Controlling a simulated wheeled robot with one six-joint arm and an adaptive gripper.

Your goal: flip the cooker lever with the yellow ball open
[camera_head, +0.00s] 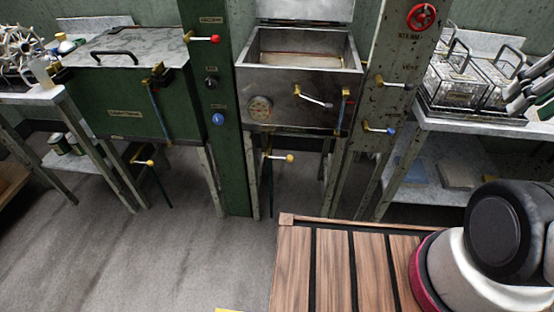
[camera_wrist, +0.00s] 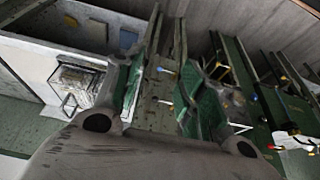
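Two levers with yellow balls show in the head view. One (camera_head: 290,158) sticks out to the right below the open metal basin (camera_head: 300,90). The other (camera_head: 150,162) sits below the green tank with the closed lid (camera_head: 125,45). The label on the tank is too small to read, so I cannot tell which unit is named the cooker. My gripper (camera_wrist: 160,78) is open in the wrist view, with nothing seen between its fingers. In the head view dark finger parts show at the right edge, well away from both levers.
A green post (camera_head: 225,130) stands between tank and basin, with a red-ball lever (camera_head: 203,38) and a blue knob (camera_head: 218,119). Wire baskets (camera_head: 470,80) stand right. The left floor is clear.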

